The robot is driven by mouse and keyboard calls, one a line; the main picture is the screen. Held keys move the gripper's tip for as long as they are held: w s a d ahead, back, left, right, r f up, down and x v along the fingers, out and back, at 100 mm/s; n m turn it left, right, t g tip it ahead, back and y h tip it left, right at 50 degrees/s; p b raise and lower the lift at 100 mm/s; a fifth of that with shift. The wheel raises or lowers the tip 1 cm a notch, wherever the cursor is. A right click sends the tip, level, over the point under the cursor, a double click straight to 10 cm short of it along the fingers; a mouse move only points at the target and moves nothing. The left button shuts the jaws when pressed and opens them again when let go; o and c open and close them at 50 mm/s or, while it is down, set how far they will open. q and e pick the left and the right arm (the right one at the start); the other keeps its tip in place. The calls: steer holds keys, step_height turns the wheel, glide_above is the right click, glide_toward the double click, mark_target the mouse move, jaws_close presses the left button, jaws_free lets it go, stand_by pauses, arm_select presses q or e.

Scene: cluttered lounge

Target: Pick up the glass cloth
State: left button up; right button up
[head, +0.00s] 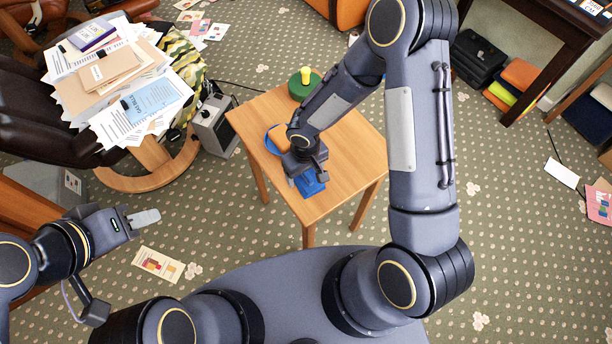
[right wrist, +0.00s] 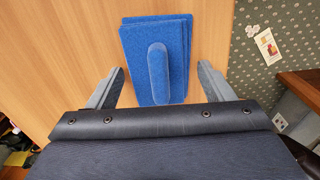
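A blue cloth (head: 312,187), which I take to be the glass cloth, lies on the small wooden table (head: 345,165) near its front edge. In the right wrist view the cloth (right wrist: 140,40) looks like a flat stack with a raised rounded strip along its middle. My right gripper (head: 306,172) is over the cloth and hides part of it. In the right wrist view its fingers (right wrist: 160,72) are apart, one on each side of the cloth, with nothing held. My left gripper (head: 143,218) is at the left, away from the table; its finger gap is not clear.
A green round object with a yellow knob (head: 304,82) stands at the table's back. A blue-rimmed round item (head: 272,140) is partly hidden by my right gripper. A grey box (head: 215,125) stands left of the table. A chair piled with papers (head: 110,75) is further left.

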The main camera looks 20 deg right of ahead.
steer(key=c, duration=0.7)
steer(key=shift+c, duration=0.2)
steer(key=shift+r, duration=0.45)
step_height(320, 180, up, 3)
steer(key=shift+a+f, duration=0.1)
steer(key=shift+f, duration=0.05)
steer(key=s+a+r+b, duration=0.2)
steer(key=s+a+r, duration=0.7)
steer(key=a, duration=0.1)
steer(key=shift+a+r, duration=0.25)
